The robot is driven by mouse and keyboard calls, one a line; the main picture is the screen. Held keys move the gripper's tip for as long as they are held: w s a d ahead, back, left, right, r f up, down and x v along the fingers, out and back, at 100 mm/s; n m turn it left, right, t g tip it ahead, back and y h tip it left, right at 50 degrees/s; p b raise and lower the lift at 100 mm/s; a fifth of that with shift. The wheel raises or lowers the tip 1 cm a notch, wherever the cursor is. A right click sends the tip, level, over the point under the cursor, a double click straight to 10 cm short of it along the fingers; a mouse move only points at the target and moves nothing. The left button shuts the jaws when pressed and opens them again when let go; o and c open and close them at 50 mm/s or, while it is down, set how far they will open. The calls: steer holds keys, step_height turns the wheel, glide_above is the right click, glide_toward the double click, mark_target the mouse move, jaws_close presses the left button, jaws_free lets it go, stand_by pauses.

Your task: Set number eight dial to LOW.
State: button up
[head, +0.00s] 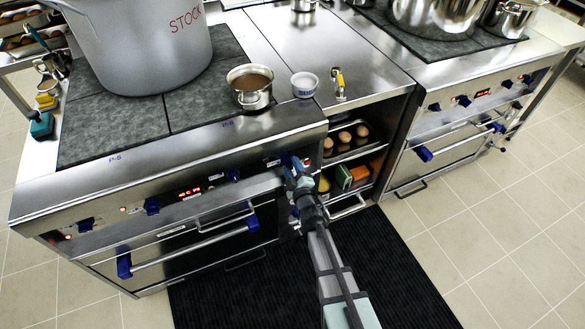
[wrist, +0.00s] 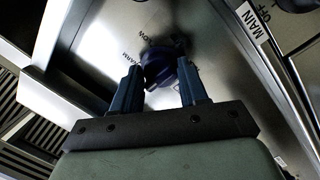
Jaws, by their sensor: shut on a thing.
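A dark blue dial (wrist: 163,66) sits on the steel front panel between the two fingers of my gripper (wrist: 160,72) in the wrist view. My gripper is shut on this dial. Small printed words surround the dial; one on its left seems to read WARM, and the others are partly covered or hard to read. The dial's number and exact setting cannot be made out. In the head view my gripper (head: 292,164) is at the right end of the left stove's control panel, where it mostly hides the dial.
Other blue dials (head: 152,206) and a red display (head: 190,193) line the left stove's front. Below runs an oven handle (head: 190,249). A stockpot (head: 140,45) and small saucepan (head: 250,88) stand on top. An open shelf (head: 352,150) lies right of my gripper.

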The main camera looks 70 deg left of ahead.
steer(key=m, duration=0.5)
steer(key=shift+h, duration=0.3)
steer(key=m+g, duration=0.1)
steer(key=m, duration=0.4)
steer(key=shift+s+r, duration=0.1)
steer(key=m+g, duration=0.1)
steer(key=m, duration=0.4)
steer(key=shift+h, duration=0.3)
steer(key=m, duration=0.4)
steer(key=shift+g, duration=0.4)
steer(key=shift+m, duration=0.3)
steer(key=shift+r, duration=0.1)
steer(key=o, duration=1)
steer(key=shift+o, duration=0.2)
